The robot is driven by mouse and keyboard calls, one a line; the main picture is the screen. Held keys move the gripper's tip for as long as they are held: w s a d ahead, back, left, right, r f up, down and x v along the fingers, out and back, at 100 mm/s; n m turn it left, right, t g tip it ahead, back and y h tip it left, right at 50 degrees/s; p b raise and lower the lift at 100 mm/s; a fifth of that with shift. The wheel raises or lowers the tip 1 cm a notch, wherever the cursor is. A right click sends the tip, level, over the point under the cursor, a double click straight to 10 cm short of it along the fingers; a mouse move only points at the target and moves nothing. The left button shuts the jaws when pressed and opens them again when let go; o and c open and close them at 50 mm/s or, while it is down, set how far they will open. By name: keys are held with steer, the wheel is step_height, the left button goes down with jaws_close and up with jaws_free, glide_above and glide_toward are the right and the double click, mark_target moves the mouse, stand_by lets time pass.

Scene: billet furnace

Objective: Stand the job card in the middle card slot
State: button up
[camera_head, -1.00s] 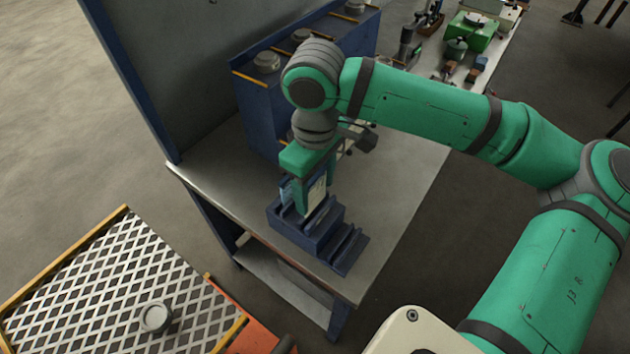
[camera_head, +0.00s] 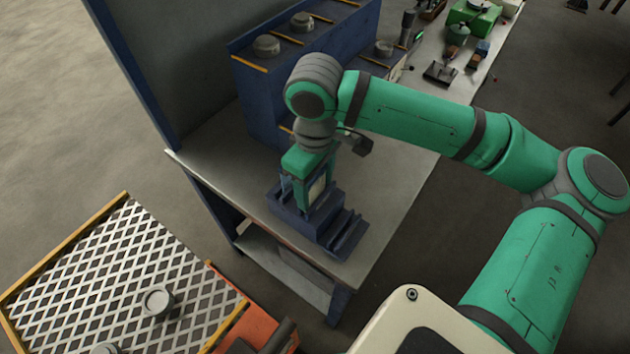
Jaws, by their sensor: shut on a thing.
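The blue card rack (camera_head: 342,238) with its stepped slots stands on the grey bench near its front edge. My gripper (camera_head: 309,203) points down over the back part of the rack and is shut on the job card (camera_head: 317,188), a pale card that shows between the green fingers. The card's lower edge is at or just above the rack; the fingers hide which slot it lines up with and whether it is in one.
A blue cabinet (camera_head: 262,110) with round pots on top stands behind my gripper on the bench (camera_head: 390,190). The bench right of the rack is clear. A mesh-topped cart (camera_head: 90,275) with round pieces is at lower left.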

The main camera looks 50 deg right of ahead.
stand_by(0.3)
steer(key=o, duration=1.1)
step_height(320, 180, up, 11)
steer(key=shift+f, duration=0.15)
steer(key=shift+w, duration=0.1)
